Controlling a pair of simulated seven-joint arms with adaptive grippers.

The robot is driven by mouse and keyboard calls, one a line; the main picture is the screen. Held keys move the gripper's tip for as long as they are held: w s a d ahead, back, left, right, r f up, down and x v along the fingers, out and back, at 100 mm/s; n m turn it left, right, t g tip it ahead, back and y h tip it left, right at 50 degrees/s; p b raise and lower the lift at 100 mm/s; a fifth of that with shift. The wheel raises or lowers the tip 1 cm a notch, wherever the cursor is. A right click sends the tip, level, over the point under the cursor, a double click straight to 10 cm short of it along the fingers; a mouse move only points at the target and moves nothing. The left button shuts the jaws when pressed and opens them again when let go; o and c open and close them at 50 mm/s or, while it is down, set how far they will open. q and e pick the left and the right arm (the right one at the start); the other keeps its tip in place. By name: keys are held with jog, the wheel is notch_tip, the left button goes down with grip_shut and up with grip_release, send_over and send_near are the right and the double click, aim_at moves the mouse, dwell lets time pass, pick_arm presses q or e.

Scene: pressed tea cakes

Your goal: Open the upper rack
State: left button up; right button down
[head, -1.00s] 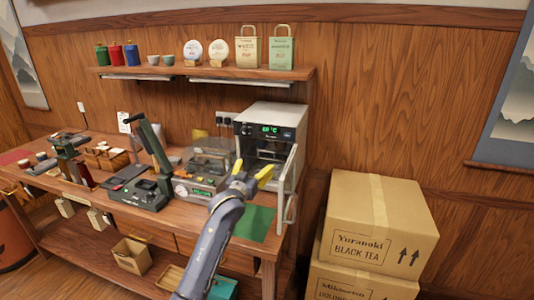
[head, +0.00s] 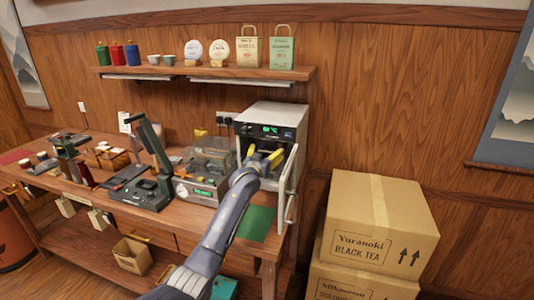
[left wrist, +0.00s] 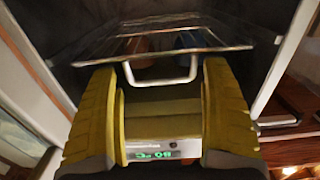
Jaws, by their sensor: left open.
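The white oven (head: 272,112) stands at the right end of the bench, its green display lit. Its door (head: 289,188) stands open to the right. My left gripper (head: 264,156) is at the oven's open front, its yellow fingers apart and empty. In the left wrist view a wire rack (left wrist: 165,42) sits inside the dark chamber, with a pale U-shaped handle (left wrist: 161,80) at its front. The handle lies between and beyond the fingertips (left wrist: 160,85), not gripped. This looks like the upper rack; a lower one cannot be made out. My right gripper is not in view.
A clear-lidded device (head: 207,165) and a dark press (head: 150,180) stand left of the oven. A green mat (head: 256,222) lies in front. Stacked cardboard boxes (head: 375,225) stand right of the bench. A shelf (head: 200,71) hangs above.

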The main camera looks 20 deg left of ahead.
pick_arm(q)
jog(key=shift+w, duration=0.35)
jog(key=c, duration=1.4)
jog(key=shift+c, duration=0.7)
jog(key=shift+d, duration=0.1)
grip_shut()
